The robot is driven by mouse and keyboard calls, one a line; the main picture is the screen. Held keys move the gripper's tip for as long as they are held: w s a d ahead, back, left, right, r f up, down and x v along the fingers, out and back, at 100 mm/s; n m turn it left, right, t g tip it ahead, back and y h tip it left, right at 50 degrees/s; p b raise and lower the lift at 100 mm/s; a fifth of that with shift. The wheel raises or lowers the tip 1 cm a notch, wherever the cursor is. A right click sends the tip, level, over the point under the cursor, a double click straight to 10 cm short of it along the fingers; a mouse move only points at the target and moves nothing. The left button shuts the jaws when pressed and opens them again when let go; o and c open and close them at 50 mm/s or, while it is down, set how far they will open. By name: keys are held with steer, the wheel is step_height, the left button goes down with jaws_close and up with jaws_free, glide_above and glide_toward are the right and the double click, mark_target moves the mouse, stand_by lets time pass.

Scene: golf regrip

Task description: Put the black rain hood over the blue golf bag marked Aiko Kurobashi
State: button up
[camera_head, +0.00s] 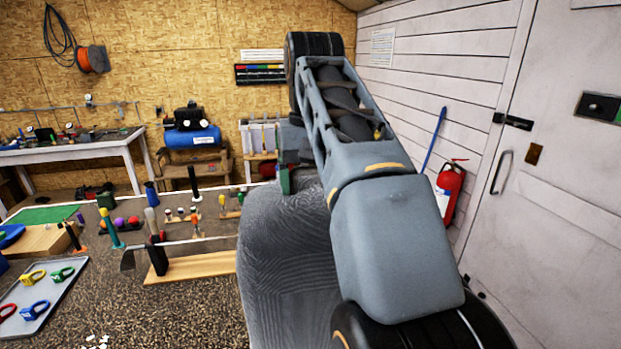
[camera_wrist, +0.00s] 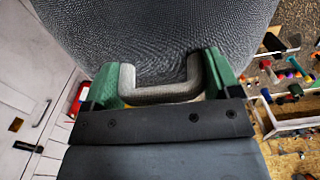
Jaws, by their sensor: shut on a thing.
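The rain hood (camera_head: 285,255) is a large dark grey, rounded, ribbed-looking shell hanging below my arm in the middle of the head view. In the wrist view the hood (camera_wrist: 160,40) fills the top, with a pale grey loop handle on it. My gripper (camera_wrist: 162,82) has green fingers, one at each side of this handle, and is shut on it. In the head view only a bit of a green finger of my gripper (camera_head: 284,181) shows beside the hood. I cannot make out the blue golf bag or any name mark in either view.
A speckled worktop (camera_head: 180,315) with clubs, a wooden stand (camera_head: 190,268) and a tray (camera_head: 45,312) of coloured clamps lies left of the hood. A blue compressor (camera_head: 192,138) stands behind. A fire extinguisher (camera_head: 450,190) and white door (camera_head: 555,190) are at right.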

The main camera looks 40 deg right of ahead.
steer(key=shift+r, duration=0.2)
step_height(320, 180, up, 5)
steer(key=p, duration=0.5)
steer(key=shift+f, duration=0.25)
